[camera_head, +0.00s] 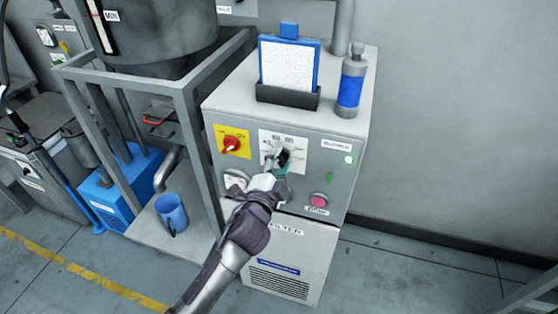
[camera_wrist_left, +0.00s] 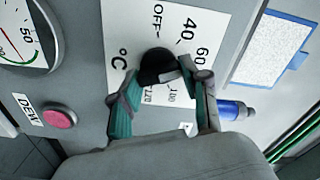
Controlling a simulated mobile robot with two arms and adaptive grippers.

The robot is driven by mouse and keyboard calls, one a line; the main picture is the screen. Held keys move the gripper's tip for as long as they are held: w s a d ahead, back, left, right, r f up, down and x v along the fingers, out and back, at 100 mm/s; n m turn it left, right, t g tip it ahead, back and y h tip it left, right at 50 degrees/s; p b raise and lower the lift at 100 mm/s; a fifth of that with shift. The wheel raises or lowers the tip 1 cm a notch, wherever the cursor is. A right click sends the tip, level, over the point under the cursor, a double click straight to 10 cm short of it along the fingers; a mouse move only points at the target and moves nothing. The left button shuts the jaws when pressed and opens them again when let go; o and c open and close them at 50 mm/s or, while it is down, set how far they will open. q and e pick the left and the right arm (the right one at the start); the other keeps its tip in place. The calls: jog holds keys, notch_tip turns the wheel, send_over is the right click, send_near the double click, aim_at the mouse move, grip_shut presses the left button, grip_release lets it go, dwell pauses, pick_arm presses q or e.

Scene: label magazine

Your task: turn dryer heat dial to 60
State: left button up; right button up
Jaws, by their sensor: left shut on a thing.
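The heat dial (camera_wrist_left: 155,66) is a black round knob on a white scale plate (camera_wrist_left: 125,25) marked OFF, 40, 60, 100, 120 and °C. In the head view the plate (camera_head: 292,140) sits on the front of the grey dryer cabinet (camera_head: 345,135). My left gripper (camera_head: 279,158) is at the dial and covers most of it there. In the left wrist view its fingers (camera_wrist_left: 163,85) are closed on the dial, one on each side. Where the dial's pointer stands cannot be told. My right gripper is not in view.
A red rotary switch on a yellow plate (camera_head: 241,136) is left of the dial. A blue-framed panel (camera_head: 270,60) and a blue bottle (camera_head: 351,85) stand on top. A grey frame (camera_head: 190,130) stands left.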

pick_arm(q)
jog(key=shift+m, duration=0.5)
jog(key=o, duration=1.1)
jog(key=shift+o, duration=0.2)
jog(key=shift+s, duration=0.15)
jog(key=v, duration=1.1)
jog(key=shift+s, duration=0.35)
jog(key=shift+a, duration=0.15)
